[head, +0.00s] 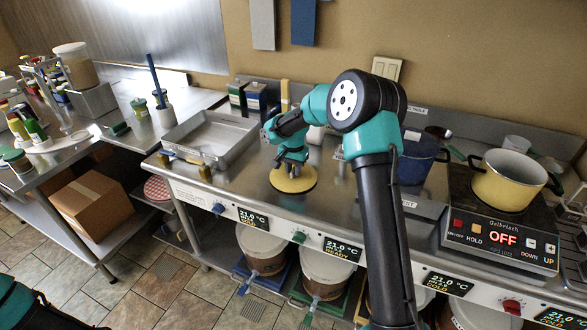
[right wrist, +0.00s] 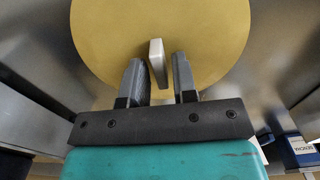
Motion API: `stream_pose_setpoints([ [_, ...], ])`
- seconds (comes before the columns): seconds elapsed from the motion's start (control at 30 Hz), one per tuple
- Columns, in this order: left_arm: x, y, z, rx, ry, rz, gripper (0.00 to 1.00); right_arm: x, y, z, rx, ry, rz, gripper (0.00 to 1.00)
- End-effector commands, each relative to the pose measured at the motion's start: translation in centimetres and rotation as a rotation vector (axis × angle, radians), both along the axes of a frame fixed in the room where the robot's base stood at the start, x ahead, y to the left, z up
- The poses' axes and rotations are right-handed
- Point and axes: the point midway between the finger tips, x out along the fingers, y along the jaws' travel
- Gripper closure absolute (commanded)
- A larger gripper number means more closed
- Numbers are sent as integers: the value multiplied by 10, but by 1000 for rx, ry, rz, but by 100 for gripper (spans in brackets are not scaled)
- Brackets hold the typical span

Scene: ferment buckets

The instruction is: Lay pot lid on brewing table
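The pot lid (head: 293,184) is a round yellow disc lying flat on the steel brewing table (head: 330,205), left of my right arm's forearm. In the right wrist view the lid (right wrist: 110,30) fills the top middle, with a pale upright handle (right wrist: 157,62) at its centre. My right gripper (head: 291,168) points down over the lid. Its two dark fingers (right wrist: 160,78) stand apart, with the handle between and just beyond their tips, nearer the left finger. I see no firm grip on it. My left gripper is out of view; only a teal part of my left arm shows at lower left.
A yellow pot (head: 508,182) stands on the hot plate (head: 500,235), whose display reads OFF. A blue pot (head: 418,160) stands behind my right forearm. A steel tray (head: 210,140) is left of the lid. Bare tabletop lies between tray and lid.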

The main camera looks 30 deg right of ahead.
Motion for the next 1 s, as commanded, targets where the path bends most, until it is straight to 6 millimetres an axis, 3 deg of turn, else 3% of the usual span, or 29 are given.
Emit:
stream_pose_setpoints([
  [0.1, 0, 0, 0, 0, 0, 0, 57, 0, 0, 0, 0, 0, 0, 63],
  [0.53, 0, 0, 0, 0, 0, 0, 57, 0, 0, 12, -1, -2, 0, 63],
  [1.0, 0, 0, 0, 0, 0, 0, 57, 1, 0, 92, -1, -3, 0, 63],
])
